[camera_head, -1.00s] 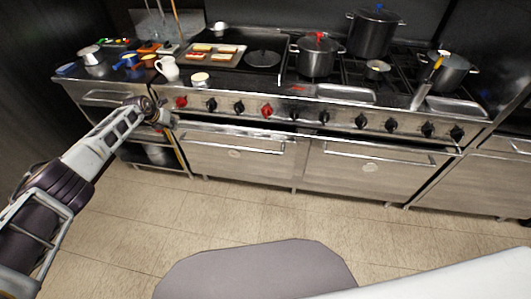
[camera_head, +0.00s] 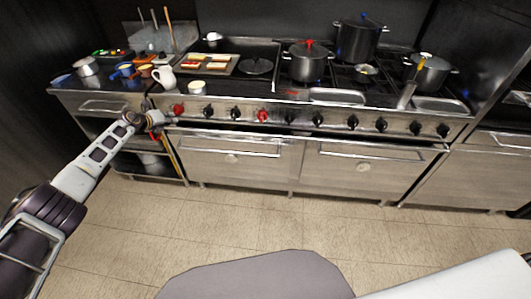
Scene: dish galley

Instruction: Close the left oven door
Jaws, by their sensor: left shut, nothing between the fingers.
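The left oven door (camera_head: 232,168) is a steel panel with a long bar handle and a round badge, below the range's knob panel. It stands upright or nearly so. A dark gap runs along its top edge; I cannot tell whether it is fully shut. The right oven door (camera_head: 361,176) beside it looks similar. My left gripper (camera_head: 161,133) is shut and empty. It is near the upper left corner of the left oven door, below the red knob at the left end; I cannot tell whether it touches anything. My right gripper is not in view.
The range top carries pots (camera_head: 307,66), a griddle tray (camera_head: 209,64) and a white pitcher (camera_head: 164,77). A steel counter with an open lower shelf (camera_head: 147,163) stands at the left. The tiled floor (camera_head: 225,222) in front of the doors is clear.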

